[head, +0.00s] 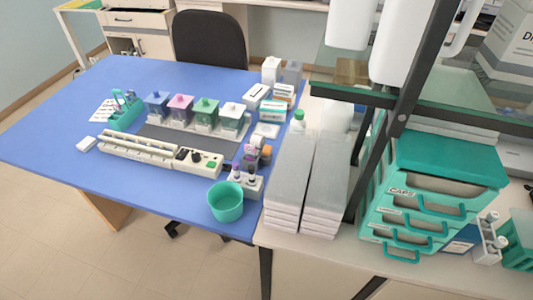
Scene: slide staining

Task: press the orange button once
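A long white device (138,149) lies across the blue table, left of its middle. Its control panel (187,157) at the right end has dark round controls and a green square part (212,164). I cannot make out an orange button on it at this size. A small orange-brown cap or bottle (266,151) stands to the right of the panel, but I cannot tell that it is a button. Neither of my grippers is in view.
A teal cup (226,201) and a small bottle rack (246,183) stand in front right. Grey-topped stacks (290,165), a dark post (402,116) and teal drawers (420,205) crowd the right.

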